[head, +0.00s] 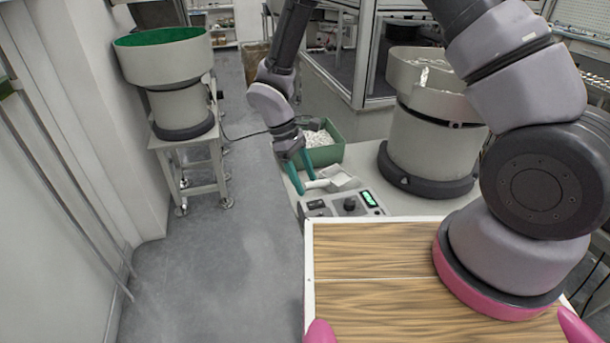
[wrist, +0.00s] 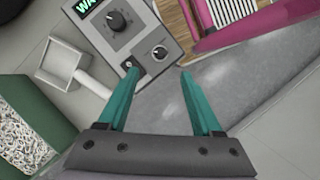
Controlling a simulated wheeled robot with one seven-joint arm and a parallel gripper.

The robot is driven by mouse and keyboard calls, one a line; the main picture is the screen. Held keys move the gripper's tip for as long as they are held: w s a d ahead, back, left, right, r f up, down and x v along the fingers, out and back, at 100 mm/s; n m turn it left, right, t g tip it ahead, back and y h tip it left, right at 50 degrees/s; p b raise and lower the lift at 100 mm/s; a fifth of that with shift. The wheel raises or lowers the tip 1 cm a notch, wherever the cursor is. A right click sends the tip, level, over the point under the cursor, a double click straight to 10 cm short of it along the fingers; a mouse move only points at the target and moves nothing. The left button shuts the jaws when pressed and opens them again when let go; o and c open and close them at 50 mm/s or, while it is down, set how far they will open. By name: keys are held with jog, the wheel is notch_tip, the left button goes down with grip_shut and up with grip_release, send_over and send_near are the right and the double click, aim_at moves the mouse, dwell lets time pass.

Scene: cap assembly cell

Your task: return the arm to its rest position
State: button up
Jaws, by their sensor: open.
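My gripper (head: 300,170) has teal fingers and hangs beside the left end of the bench, near the green bin and the control box. In the wrist view my gripper (wrist: 160,80) is open, with its two fingers well apart. Nothing is held between the fingers; the control box edge and the grey floor show beyond them. My arm comes down from the upper right, bends at the top and reaches down to the gripper.
A control box (head: 347,205) with knobs and a lit display sits on the bench. A white scoop (head: 335,180) and a green bin (head: 325,150) of small pale parts lie close by. A bowl feeder (head: 430,140) stands right. Another green-lined feeder (head: 168,80) stands left. The floor (head: 225,250) between is clear.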

jog(key=w+d+r+m+t+y, duration=0.15)
jog(key=d+r, duration=0.25)
jog(key=r, duration=0.4)
jog(key=w+d+r+m+y, duration=0.1)
jog(key=w+d+r+m, duration=0.2)
jog(key=r, duration=0.4)
jog(key=d+r+m+t+y, duration=0.1)
jog(key=d+r+m, duration=0.25)
jog(key=r, duration=0.45)
jog(key=s+d+r+m+t+y, duration=0.1)
jog(key=s+d+r+m+t, duration=0.2)
jog(key=s+d+r, duration=0.3)
jog(key=s+d+r+m+t+y, duration=0.1)
jog(key=s+d+r+m+t, duration=0.2)
jog(key=s+d+r+m, duration=0.2)
jog(key=shift+s+d+r+m+t, duration=0.35)
jog(key=shift+d+r, duration=1.3)
jog(key=shift+r, duration=1.75)
